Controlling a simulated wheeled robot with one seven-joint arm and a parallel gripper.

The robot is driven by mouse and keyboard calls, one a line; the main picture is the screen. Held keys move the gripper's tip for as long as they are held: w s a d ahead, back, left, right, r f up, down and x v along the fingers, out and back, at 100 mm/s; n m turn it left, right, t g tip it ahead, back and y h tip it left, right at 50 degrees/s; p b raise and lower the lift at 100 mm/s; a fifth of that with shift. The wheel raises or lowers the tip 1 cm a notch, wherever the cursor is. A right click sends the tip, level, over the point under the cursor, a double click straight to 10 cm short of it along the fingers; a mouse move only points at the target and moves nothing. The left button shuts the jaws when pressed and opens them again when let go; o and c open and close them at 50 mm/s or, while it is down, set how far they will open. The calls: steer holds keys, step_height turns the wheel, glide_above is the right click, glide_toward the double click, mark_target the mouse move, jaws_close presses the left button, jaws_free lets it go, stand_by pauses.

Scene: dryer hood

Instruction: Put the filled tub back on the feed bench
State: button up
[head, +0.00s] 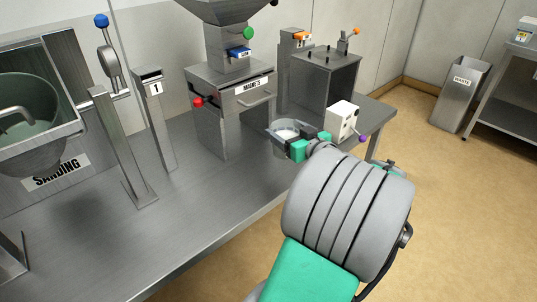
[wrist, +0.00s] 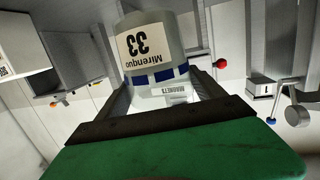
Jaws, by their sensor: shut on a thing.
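A small tub (head: 287,126) with pale contents shows in the head view, above the right part of the steel bench. In the wrist view the tub (wrist: 151,47) is grey with blue marks and a white label reading "Mirenquo 33", upside down in the picture. My gripper (head: 298,141) is shut on the tub; its dark fingers (wrist: 166,85) lie on either side of it in the wrist view. The tub's underside is hidden, so I cannot tell whether it touches the bench. No label in view names the feed bench.
A waste bin (head: 461,95) and another steel table (head: 500,85) stand far right. The tan floor (head: 465,210) is clear.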

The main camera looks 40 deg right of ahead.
steer(key=w+f, duration=0.3)
steer(key=w+d+f, duration=0.1)
steer(key=w+f, duration=0.2)
steer(key=f, duration=0.1)
steer(key=w+f, duration=0.3)
steer(key=shift+w+d+f+b, duration=0.25)
steer(key=shift+d+b, duration=0.15)
steer(key=shift+f, duration=0.3)
steer(key=shift+r, duration=0.1)
steer(key=shift+f+b, duration=0.3)
steer(key=o, duration=1.8)
steer(key=shift+r, duration=0.1)
steer(key=shift+o, duration=0.2)
